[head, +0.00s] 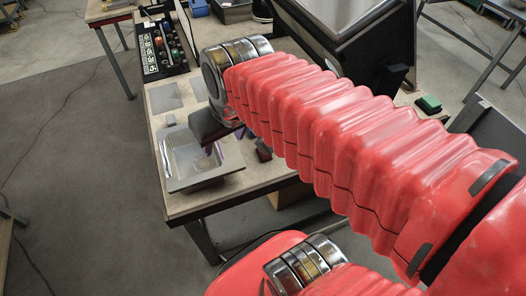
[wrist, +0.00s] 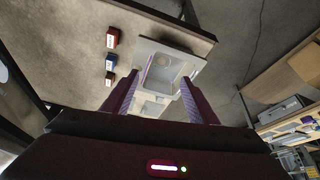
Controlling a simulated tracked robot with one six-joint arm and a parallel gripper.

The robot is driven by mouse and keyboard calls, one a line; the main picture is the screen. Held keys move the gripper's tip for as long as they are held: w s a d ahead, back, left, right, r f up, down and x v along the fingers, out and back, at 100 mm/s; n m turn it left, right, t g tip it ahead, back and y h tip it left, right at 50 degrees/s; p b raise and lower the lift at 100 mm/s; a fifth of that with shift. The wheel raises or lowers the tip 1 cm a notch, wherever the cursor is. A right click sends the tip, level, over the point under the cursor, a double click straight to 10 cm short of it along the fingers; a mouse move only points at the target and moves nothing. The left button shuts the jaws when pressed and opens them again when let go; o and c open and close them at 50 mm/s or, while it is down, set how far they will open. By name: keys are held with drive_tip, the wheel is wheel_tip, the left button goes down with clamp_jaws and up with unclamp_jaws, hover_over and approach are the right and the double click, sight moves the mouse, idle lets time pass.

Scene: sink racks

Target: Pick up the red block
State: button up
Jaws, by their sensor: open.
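In the wrist view, a red block (wrist: 112,38) stands on the table left of the sink, nearest the table edge. A blue block (wrist: 111,61) and a dark reddish-brown block (wrist: 109,79) stand in line with it. My gripper (wrist: 159,76) is open and empty, its two purple fingers apart, with the sink (wrist: 146,46) showing between and beyond them. In the head view, my gripper (head: 222,143) hangs over the right part of the sink (head: 176,185). A dark reddish block (head: 263,152) shows beside my arm; I cannot tell which one it is. The arm hides part of the table.
The table (head: 192,210) has bare surface around the sink. A black rack with coloured items (head: 163,46) stands at the far left end. A green-topped object (head: 429,103) lies on the right. Shelves with boxes (wrist: 290,110) are at the right in the wrist view.

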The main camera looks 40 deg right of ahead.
drive_tip(key=w+d+f+m+g, duration=0.1)
drive_tip(key=w+d+f+g, duration=0.1)
drive_tip(key=w+d+f, duration=0.3)
drive_tip(key=w+d+f+m+g, duration=0.1)
drive_tip(key=w+d+f+g, duration=0.1)
drive_tip(key=w+d+f, duration=0.3)
drive_tip(key=d+f, duration=0.4)
drive_tip(key=d, duration=0.4)
drive_tip(key=shift+g, duration=0.3)
wheel_tip(320, 180, down, 8)
drive_tip(key=shift+r, duration=0.25)
drive_tip(key=shift+f, duration=0.55)
drive_tip(key=shift+w+d+f, duration=0.1)
drive_tip(key=shift+d+f, duration=0.05)
drive_tip(key=shift+f, duration=1.15)
drive_tip(key=shift+w+d+f, duration=0.1)
drive_tip(key=shift+f, duration=1.2)
